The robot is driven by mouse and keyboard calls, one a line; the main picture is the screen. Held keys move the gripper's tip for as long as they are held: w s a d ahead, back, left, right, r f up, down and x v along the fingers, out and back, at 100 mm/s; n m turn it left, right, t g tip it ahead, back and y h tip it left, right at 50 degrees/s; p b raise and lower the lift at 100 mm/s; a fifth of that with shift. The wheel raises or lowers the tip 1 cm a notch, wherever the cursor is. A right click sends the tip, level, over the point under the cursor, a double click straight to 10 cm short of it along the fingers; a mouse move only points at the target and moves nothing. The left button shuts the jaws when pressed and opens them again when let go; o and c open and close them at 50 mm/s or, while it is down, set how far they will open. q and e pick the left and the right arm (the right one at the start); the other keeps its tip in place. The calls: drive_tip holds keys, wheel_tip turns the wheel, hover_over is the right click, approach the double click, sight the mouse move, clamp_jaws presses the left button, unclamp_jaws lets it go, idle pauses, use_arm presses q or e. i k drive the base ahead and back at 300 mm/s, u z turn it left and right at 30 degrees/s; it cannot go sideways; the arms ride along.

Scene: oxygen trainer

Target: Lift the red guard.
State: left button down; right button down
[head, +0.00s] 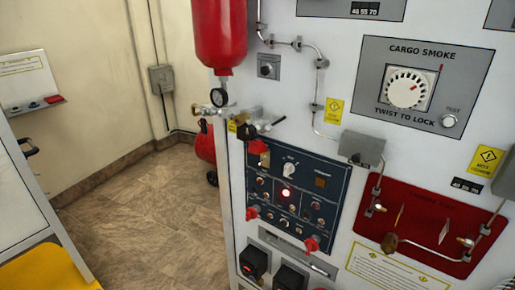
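A dark blue control panel (334,190) with knobs and small switches is set in the white wall unit. A small red cover (257,147) sits at the panel's upper left corner, just under a black-handled valve (247,130). It looks like a guard, but I cannot tell its hinge or what is beneath it. Two more red pieces show at the panel's lower edge, a left one (252,212) and a right one (311,244). Neither of my grippers is in view.
A red plate (425,222) with pipes is at right, below a cargo smoke dial (405,89). Tiled floor (140,220) is open at left, beyond a yellow object (45,270).

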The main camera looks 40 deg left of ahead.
sight(256, 146)
drive_tip(key=z, duration=1.05)
drive_tip(key=k, duration=0.75)
drive_tip(key=u, duration=0.55)
